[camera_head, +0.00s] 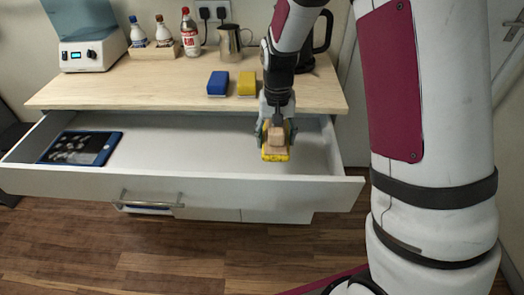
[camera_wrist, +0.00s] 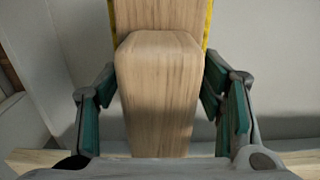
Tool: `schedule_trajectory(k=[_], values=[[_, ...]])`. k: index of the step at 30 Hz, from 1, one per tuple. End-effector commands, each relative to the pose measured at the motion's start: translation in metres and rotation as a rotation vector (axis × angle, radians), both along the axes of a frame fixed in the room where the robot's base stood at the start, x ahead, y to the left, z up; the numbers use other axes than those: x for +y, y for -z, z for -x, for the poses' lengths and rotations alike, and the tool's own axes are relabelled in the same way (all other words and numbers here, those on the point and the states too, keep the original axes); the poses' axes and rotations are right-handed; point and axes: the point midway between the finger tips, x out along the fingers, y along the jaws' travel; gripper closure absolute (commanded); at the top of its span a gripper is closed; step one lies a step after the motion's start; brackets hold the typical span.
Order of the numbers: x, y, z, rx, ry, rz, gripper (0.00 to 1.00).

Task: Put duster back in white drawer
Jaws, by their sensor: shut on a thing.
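The duster (camera_head: 275,154) has a pale wooden back and handle with a yellow edge. My gripper (camera_head: 276,132) is shut on its wooden handle and points down over the right part of the open white drawer (camera_head: 190,188). In the wrist view the wooden duster (camera_wrist: 158,85) fills the middle between the green-padded fingers of my gripper (camera_wrist: 160,105). The white drawer inside (camera_wrist: 265,70) shows around it. I cannot tell whether the duster touches the drawer floor.
A dark tablet with a blue edge (camera_head: 82,148) lies in the drawer's left part. The drawer's middle is clear. On the wooden tabletop (camera_head: 150,90) are a blue block (camera_head: 218,83), a yellow block (camera_head: 247,84), bottles (camera_head: 190,35), a metal jug (camera_head: 229,43) and a white appliance (camera_head: 88,40).

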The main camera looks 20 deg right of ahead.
Motion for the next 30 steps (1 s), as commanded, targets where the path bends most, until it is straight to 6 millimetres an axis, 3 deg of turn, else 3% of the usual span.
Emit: schedule_trajectory(k=[3, 11, 18, 30], values=[[0.0, 0.023, 0.0, 0.002, 0.001, 0.0, 0.97], [0.0, 0.043, 0.0, 0.001, 0.001, 0.0, 0.97], [0.0, 0.073, 0.0, 0.001, 0.001, 0.0, 0.97], [0.0, 0.078, -0.001, -0.001, 0.0, -0.001, 0.97]])
